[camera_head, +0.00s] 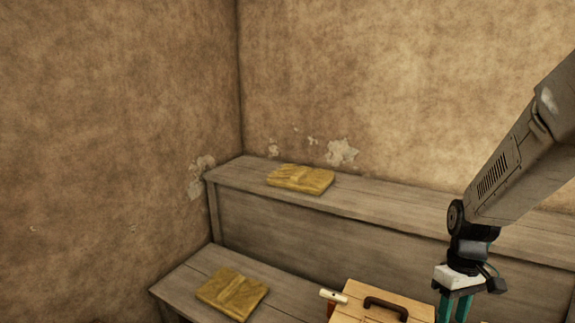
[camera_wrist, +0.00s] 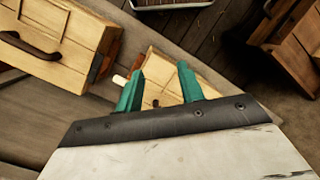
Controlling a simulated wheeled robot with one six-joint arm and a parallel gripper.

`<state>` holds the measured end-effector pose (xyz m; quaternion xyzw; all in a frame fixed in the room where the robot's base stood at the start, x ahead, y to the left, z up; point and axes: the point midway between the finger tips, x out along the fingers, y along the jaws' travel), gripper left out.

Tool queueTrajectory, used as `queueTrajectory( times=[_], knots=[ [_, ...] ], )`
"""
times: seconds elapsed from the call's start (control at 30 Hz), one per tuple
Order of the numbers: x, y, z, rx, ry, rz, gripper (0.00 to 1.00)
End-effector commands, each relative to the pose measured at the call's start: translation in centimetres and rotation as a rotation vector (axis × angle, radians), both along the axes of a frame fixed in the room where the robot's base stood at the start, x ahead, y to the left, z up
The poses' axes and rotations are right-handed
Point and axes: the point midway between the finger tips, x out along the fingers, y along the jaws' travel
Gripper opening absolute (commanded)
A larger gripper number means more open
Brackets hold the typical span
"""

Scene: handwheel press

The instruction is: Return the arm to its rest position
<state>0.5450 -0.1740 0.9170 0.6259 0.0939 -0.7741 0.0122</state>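My gripper (camera_head: 454,310) hangs down at the lower right in the head view, with its teal fingers partly cut off by the bottom edge. In the wrist view my gripper (camera_wrist: 160,72) has its two teal fingers apart, with nothing seen held between them. A pale wooden piece (camera_wrist: 168,68) shows beyond and between the fingers; I cannot tell its distance. My grey arm comes in from the right in the head view.
A wooden box (camera_head: 360,308) with a dark handle stands left of my gripper, beside a white-ended rod (camera_head: 333,296). Yellowish boards lie on the upper bench (camera_head: 300,178) and lower bench (camera_head: 232,293). Plaster walls stand behind. A dark wooden object (camera_wrist: 290,45) is at upper right.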

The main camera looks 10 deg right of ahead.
Motion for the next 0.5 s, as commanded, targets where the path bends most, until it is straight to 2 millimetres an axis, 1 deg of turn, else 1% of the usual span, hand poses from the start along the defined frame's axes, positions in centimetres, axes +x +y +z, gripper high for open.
queueTrajectory(
  times=[0.03,0.2,0.4,0.5],
  knots=[
    [-0.6,1.3,2.0,-0.019,-0.003,-0.039,0.38],
    [-3.5,5.2,7.3,-0.074,-0.005,-0.180,0.38],
    [-7.4,9.2,12.2,-0.121,-0.055,-0.273,0.38],
    [-9.3,10.8,14.1,-0.132,-0.103,-0.285,0.38]
  ],
)
